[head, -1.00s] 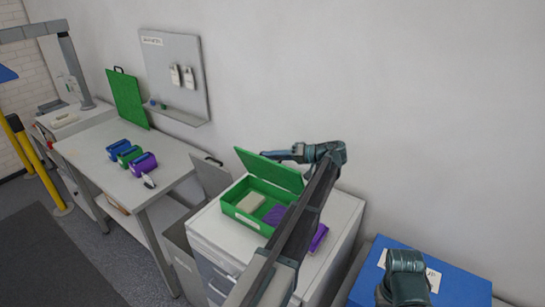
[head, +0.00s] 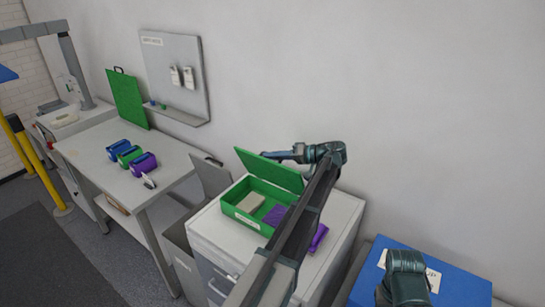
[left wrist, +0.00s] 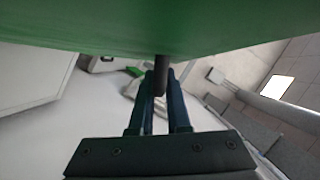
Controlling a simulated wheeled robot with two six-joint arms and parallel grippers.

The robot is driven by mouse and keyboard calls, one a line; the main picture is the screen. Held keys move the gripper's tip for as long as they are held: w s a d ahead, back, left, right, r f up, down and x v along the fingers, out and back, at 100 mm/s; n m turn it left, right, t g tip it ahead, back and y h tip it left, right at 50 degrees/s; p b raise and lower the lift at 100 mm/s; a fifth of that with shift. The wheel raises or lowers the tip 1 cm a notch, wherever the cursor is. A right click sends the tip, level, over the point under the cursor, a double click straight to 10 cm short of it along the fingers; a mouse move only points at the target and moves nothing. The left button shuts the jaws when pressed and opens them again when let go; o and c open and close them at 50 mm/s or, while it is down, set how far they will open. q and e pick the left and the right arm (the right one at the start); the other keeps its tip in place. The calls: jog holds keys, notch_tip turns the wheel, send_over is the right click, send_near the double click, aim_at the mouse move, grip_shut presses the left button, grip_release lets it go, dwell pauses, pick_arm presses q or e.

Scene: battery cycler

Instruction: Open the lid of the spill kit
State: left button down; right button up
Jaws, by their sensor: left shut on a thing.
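The spill kit (head: 240,215) is a green box on a white cabinet. Its green lid (head: 270,172) stands raised and tilted above the box, which shows a beige block (head: 250,203) and a purple item (head: 274,215) inside. My left gripper (head: 272,156) is at the upper edge of the lid, partly hidden behind it. In the left wrist view, my left gripper's fingers (left wrist: 160,85) are shut on the dark lid handle (left wrist: 161,70), under the green lid surface (left wrist: 150,30). My left arm covers the right part of the box. My right gripper is not in view.
The white cabinet (head: 338,205) carries a purple item (head: 318,238) right of the box. A blue box (head: 455,290) stands at lower right. An open grey bin (head: 180,240) stands left of the cabinet. A bench (head: 95,165) holds blue, green and purple items. The wall is close behind.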

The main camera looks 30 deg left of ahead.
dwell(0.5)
pick_arm(q)
jog(key=w, duration=0.4)
jog(key=shift+w+d, duration=0.15)
jog(key=shift+d, duration=0.05)
jog(key=c, duration=0.9)
grip_release()
jog(key=shift+r, duration=0.1)
jog(key=shift+p+v, duration=1.7)
jog(key=shift+v, duration=5.2)
